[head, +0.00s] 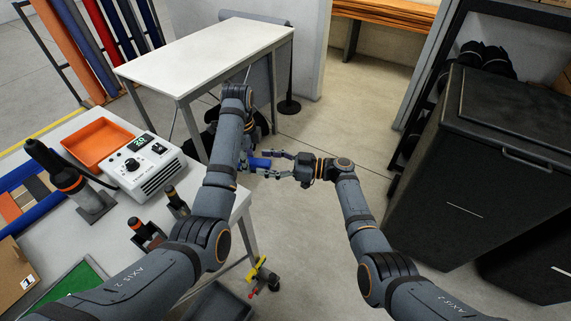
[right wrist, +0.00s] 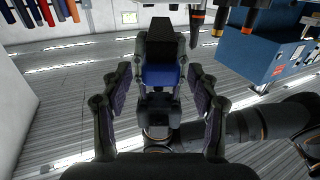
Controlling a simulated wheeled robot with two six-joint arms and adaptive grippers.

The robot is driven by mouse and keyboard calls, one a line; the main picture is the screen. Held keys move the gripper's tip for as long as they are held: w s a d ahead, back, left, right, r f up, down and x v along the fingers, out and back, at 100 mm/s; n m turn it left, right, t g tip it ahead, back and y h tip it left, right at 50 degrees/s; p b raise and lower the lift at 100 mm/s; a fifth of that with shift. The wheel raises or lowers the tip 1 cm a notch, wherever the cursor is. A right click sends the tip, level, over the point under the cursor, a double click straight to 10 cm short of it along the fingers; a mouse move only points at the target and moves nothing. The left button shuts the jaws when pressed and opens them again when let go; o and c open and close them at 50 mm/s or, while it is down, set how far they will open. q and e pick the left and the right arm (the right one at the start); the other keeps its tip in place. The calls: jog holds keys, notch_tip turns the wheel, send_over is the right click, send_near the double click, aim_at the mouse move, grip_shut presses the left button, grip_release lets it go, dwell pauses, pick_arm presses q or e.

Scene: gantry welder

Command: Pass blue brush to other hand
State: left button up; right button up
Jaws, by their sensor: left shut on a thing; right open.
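The blue brush (head: 260,163) is held in the air between my two arms, beyond the front of the workbench. In the right wrist view its blue part (right wrist: 160,76) shows with a black block above it. My left gripper (head: 246,162) is shut on the brush; its fingers are partly hidden behind my left arm. My right gripper (head: 271,164) is open and faces the brush from the right. In the right wrist view the open fingers of this gripper (right wrist: 160,88) stand on both sides of the brush, with gaps visible on each side.
The workbench at left carries an orange tray (head: 97,143), a white control box (head: 138,165) and several tools. A white table (head: 205,55) stands behind. A large black cabinet (head: 490,150) stands at right. Open floor (head: 310,235) lies below the grippers.

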jog(key=shift+a, duration=0.75)
jog(key=c, duration=1.1)
pick_arm(q)
jog(key=o, duration=1.2)
pick_arm(e)
jog(key=shift+c, duration=0.8)
pick_arm(q)
jog(key=shift+o, duration=0.2)
